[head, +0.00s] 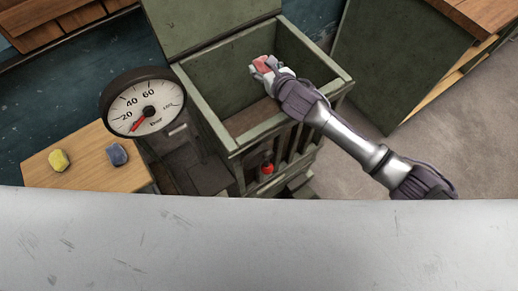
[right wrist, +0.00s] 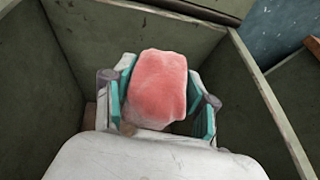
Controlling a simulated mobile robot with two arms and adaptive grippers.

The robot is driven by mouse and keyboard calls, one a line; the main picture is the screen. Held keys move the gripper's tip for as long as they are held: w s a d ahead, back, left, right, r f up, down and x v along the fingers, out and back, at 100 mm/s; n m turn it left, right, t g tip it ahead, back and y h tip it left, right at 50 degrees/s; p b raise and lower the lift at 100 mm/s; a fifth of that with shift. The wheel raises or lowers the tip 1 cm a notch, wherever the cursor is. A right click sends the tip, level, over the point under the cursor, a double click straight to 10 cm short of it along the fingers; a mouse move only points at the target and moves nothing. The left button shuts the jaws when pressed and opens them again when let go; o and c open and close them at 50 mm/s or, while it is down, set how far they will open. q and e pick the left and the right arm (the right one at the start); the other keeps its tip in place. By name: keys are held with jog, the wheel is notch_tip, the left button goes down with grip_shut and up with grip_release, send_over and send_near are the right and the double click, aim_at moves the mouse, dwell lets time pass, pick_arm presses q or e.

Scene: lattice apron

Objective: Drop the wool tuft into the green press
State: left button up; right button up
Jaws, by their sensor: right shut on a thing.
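The wool tuft (head: 261,64) is a soft pink lump; it also shows large in the right wrist view (right wrist: 157,88). My right gripper (head: 265,68) is shut on it, with teal-edged fingers on both sides of it. In the head view the gripper and tuft are over the open top of the green press (head: 196,101), a dull green box with a slatted front and a raised lid. In the right wrist view the press walls (right wrist: 255,90) surround the gripper. Whether the tuft is below the rim is hard to tell. My left gripper is not in view.
A round pressure gauge (head: 143,102) stands left of the press. A wooden table (head: 85,165) holds a yellow lump (head: 58,160) and a blue-grey lump (head: 117,154). A green cabinet (head: 400,65) stands to the right. Grey floor (head: 340,170) is free between press and cabinet.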

jog(key=o, duration=1)
jog(key=shift+c, duration=0.2)
jog(key=shift+s, duration=0.1)
jog(key=v, duration=1.1)
jog(key=shift+s+r, duration=0.2)
jog(key=shift+s, duration=0.05)
jog(key=shift+d, duration=0.15)
